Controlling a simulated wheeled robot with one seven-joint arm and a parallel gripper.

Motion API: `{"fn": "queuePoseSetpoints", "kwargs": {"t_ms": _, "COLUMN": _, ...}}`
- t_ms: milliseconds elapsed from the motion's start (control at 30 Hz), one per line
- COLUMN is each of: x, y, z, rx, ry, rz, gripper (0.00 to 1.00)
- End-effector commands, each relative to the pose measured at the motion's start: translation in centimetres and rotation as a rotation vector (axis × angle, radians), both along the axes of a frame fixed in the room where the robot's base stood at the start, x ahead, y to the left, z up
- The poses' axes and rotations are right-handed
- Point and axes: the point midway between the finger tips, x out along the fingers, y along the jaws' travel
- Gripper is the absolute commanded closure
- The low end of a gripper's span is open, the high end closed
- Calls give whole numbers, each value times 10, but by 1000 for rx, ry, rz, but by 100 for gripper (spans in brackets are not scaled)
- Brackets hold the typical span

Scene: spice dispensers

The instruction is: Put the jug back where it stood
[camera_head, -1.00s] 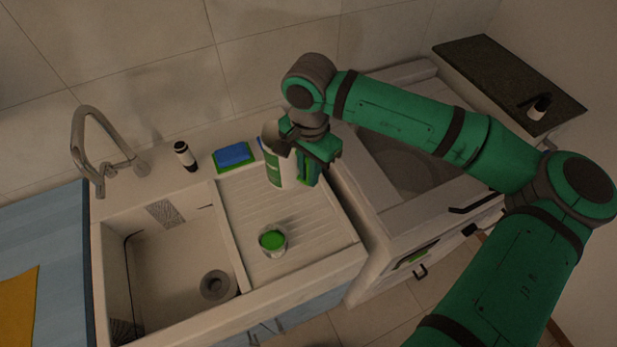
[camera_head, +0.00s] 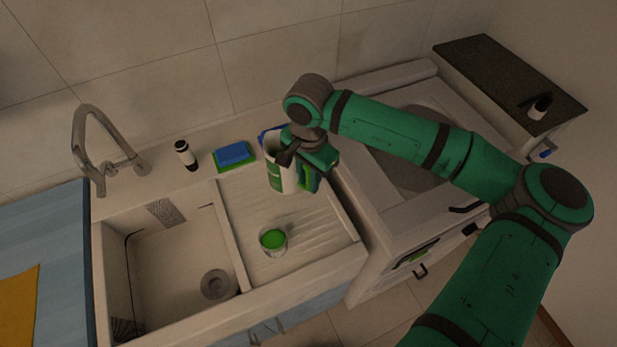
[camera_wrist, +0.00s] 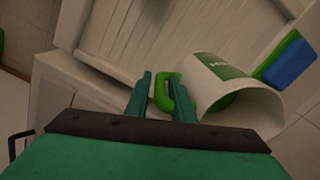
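The jug (camera_head: 274,176) is white with a green label and a green handle. It stands about upright at the back right of the ribbed drainboard; whether its base touches the board is hard to tell. In the wrist view the jug (camera_wrist: 222,72) lies to the right of the fingers, with green showing inside its mouth. My gripper (camera_wrist: 161,88) has one finger on each side of the handle bar (camera_wrist: 160,94), one of them through the loop, and is shut on it. In the head view my gripper (camera_head: 310,170) is at the jug's right, its fingertips partly hidden.
A small container with a green top (camera_head: 273,241) stands on the drainboard (camera_head: 310,228) in front of the jug. A blue sponge (camera_head: 233,153) and a dark-and-white bottle (camera_head: 186,155) stand behind the sink (camera_head: 170,262). A blue item (camera_head: 266,137) shows behind the jug. A stove is on the right.

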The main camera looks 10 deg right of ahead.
Motion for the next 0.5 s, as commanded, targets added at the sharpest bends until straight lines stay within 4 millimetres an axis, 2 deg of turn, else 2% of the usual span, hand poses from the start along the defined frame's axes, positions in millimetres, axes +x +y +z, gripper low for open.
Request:
{"fn": "queuePoseSetpoints", "kwargs": {"t_ms": 333, "x": 0, "y": 0, "z": 1, "rx": 0, "ry": 0, "rz": 2, "gripper": 68}}
{"fn": "queuePoseSetpoints", "kwargs": {"t_ms": 500, "x": 1, "y": 0, "z": 16, "rx": -2, "ry": -2, "rz": 1, "gripper": 68}}
